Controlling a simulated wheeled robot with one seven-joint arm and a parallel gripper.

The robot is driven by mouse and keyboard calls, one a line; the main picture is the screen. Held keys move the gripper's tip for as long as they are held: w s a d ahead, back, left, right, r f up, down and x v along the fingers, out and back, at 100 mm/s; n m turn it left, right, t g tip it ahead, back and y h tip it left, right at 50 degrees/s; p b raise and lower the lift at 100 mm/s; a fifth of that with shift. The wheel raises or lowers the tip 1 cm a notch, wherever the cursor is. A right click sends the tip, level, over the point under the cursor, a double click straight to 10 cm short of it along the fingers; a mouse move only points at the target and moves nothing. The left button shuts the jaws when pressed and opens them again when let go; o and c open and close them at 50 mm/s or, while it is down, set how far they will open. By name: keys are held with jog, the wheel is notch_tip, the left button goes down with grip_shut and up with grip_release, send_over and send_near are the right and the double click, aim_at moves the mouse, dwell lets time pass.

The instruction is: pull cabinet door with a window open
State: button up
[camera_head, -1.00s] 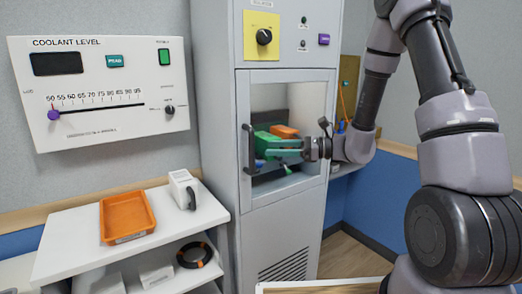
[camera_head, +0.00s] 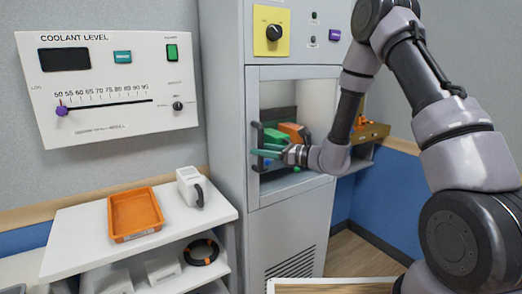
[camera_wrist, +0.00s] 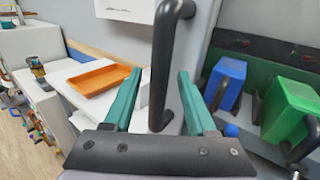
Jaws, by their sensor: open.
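The cabinet door (camera_head: 292,190) has a pale frame around a window and looks closed. Its black upright bar handle (camera_head: 257,138) is on the door's left side. My gripper (camera_head: 265,153) is at the handle, in front of the window's lower left part. In the wrist view, the handle (camera_wrist: 170,50) stands between the two green fingers of my gripper (camera_wrist: 159,74). The fingers are spread, with gaps on both sides of the bar, and do not visibly touch it. The fingertips are small and partly merged with the handle in the head view.
Behind the window are a blue bin (camera_wrist: 226,82) and a green bin (camera_wrist: 288,105). A white shelf (camera_head: 85,240) at the left bears an orange tray (camera_head: 135,235) and a white box-like mug (camera_head: 188,187). A coolant panel (camera_head: 110,85) hangs on the wall.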

jog(key=shift+w+a, duration=0.1)
jog(key=shift+a, duration=0.2)
grip_shut()
dwell(1.3)
